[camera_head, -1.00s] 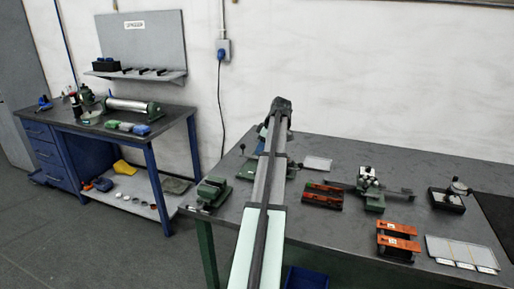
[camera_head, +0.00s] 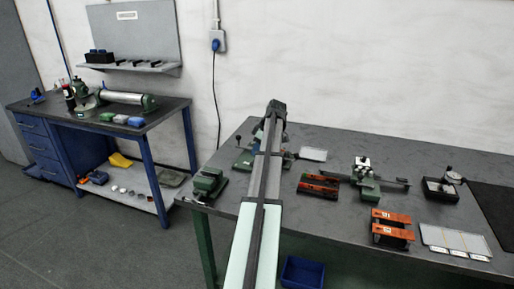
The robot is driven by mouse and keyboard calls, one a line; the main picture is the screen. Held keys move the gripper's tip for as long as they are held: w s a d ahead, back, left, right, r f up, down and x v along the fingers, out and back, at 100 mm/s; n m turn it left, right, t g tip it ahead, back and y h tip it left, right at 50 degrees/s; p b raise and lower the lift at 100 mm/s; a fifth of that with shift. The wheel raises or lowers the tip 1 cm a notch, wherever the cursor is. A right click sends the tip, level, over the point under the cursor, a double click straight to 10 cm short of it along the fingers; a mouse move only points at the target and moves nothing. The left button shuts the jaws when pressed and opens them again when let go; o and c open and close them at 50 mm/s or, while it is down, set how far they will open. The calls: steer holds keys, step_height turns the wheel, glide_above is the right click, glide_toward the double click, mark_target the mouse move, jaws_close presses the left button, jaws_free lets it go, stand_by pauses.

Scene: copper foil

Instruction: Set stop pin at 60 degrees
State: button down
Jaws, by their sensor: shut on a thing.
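My arm runs up the middle of the head view as a long grey and pale beam with a dark joint at its top. My gripper cannot be made out; the arm hides that part of the bench. A green-based device (camera_head: 244,161) stands on the bench behind my arm, mostly covered by it. A small dark knob shows at its left. I cannot make out the stop pin or any degree scale. Another green-based tool with a long bar (camera_head: 366,180) stands at the middle right of the bench.
The grey bench (camera_head: 335,215) also holds a green block tool (camera_head: 208,183), a red tray (camera_head: 318,185), orange-topped stands (camera_head: 392,226), a pale sectioned tray (camera_head: 455,240) and a dial gauge (camera_head: 452,177). A blue bin (camera_head: 303,272) is below. A second bench (camera_head: 165,116) stands left.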

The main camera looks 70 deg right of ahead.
steer(key=shift+f, duration=2.05)
stand_by(3.1)
steer(key=c, duration=1.3)
jaws_free()
steer(key=shift+r, duration=0.35)
steer(key=shift+r, duration=1.15)
steer(key=o, duration=0.5)
steer(key=shift+r, duration=0.1)
